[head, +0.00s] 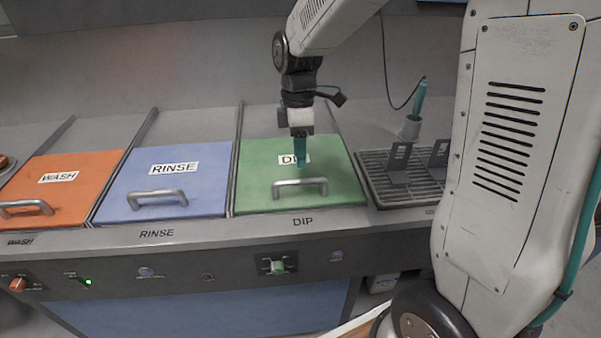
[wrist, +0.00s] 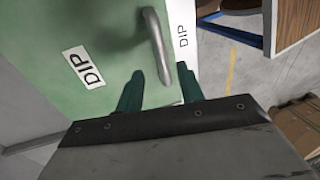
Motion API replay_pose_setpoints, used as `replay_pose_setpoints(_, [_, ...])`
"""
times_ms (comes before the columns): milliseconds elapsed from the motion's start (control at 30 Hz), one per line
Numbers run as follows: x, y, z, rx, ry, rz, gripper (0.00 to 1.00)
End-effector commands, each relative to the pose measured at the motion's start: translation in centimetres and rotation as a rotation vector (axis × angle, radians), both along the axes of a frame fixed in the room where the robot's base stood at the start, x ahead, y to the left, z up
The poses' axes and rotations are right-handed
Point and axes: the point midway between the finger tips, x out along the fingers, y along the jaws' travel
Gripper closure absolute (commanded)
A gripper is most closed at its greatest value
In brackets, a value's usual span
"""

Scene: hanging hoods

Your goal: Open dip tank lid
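The green dip tank lid (head: 252,183) lies shut on the bench, right of the blue rinse lid, with a white DIP label and a grey bar handle (head: 300,187) near its front edge. My gripper (head: 301,162) points down over the lid, behind the handle in the head view, and covers part of the label. In the wrist view the handle (wrist: 155,45) stands ahead of my gripper (wrist: 159,82), between the lines of its two teal fingers. The fingers are apart and nothing is between them. The green lid (wrist: 60,28) fills the upper left there.
A blue rinse lid (head: 200,206) and an orange wash lid (head: 90,190) lie to the left. A drain rack (head: 405,190) with upright brackets and a teal-handled tool (head: 419,98) in a holder stand to the right. A control knob (head: 277,267) is on the front panel.

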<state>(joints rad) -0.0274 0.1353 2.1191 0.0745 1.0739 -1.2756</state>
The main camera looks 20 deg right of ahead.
Motion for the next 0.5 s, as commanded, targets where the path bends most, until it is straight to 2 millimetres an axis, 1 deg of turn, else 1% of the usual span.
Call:
replay_pose_setpoints(33, [-0.3,0.1,-0.9,0.000,0.003,0.000,0.62])
replay_pose_setpoints(100, [-0.5,0.1,-2.1,0.000,0.003,-0.001,0.62])
replay_pose_setpoints(300, [-1.0,0.3,-4.8,0.000,0.003,-0.002,0.62])
replay_pose_setpoints(400, [-1.1,0.3,-5.5,-0.001,0.000,-0.002,0.62])
replay_pose_setpoints(500, [-1.2,0.4,-5.7,-0.001,-0.001,-0.002,0.62])
